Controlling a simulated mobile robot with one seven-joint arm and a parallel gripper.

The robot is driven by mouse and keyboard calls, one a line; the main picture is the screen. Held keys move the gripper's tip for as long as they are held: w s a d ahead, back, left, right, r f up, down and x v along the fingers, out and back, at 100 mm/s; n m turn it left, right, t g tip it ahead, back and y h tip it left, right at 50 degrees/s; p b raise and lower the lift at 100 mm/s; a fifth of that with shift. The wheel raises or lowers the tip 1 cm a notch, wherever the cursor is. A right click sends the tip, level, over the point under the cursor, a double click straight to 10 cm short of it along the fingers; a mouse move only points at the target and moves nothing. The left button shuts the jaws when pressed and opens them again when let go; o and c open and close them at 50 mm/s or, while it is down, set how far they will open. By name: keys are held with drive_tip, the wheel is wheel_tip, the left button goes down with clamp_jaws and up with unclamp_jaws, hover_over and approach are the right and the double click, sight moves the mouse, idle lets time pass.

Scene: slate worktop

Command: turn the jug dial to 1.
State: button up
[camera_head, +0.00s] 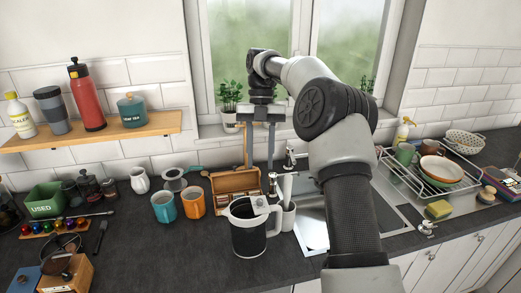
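The jug (248,236) stands upright on the dark worktop near the front edge. My gripper (259,166) hangs above and beyond the jug in the picture, fingers pointing down. Its two fingers are apart with nothing between them. It does not touch the jug.
A wooden box (236,181) sits behind the jug, with orange (194,203) and teal (164,208) mugs to its left. A pale container (289,216) with a utensil stands close right of the jug. The sink (315,214) and dish rack (428,182) lie further right.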

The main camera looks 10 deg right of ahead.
drive_tip(key=shift+v, duration=0.95)
drive_tip(key=shift+r, duration=0.1)
drive_tip(key=s+a+r+m+t+h, duration=0.1)
drive_tip(key=s+a+r+m+t, duration=0.1)
drive_tip(key=s+r+m, duration=0.4)
drive_tip(key=s+a+r+m+t+h, duration=0.1)
drive_tip(key=s+a+r+m+t, duration=0.15)
drive_tip(key=s+r+m, duration=0.4)
drive_tip(key=s+d+f+m+t, duration=0.1)
drive_tip(key=s+f+m+t, duration=0.1)
drive_tip(key=s+m, duration=0.7)
drive_tip(key=s+d+f+m+t, duration=0.2)
drive_tip(key=s+f+m, duration=0.3)
drive_tip(key=s+m, duration=0.4)
drive_tip(key=shift+f+m+t+y, duration=0.2)
drive_tip(key=shift+m+t+y, duration=0.35)
drive_tip(key=shift+m, duration=0.6)
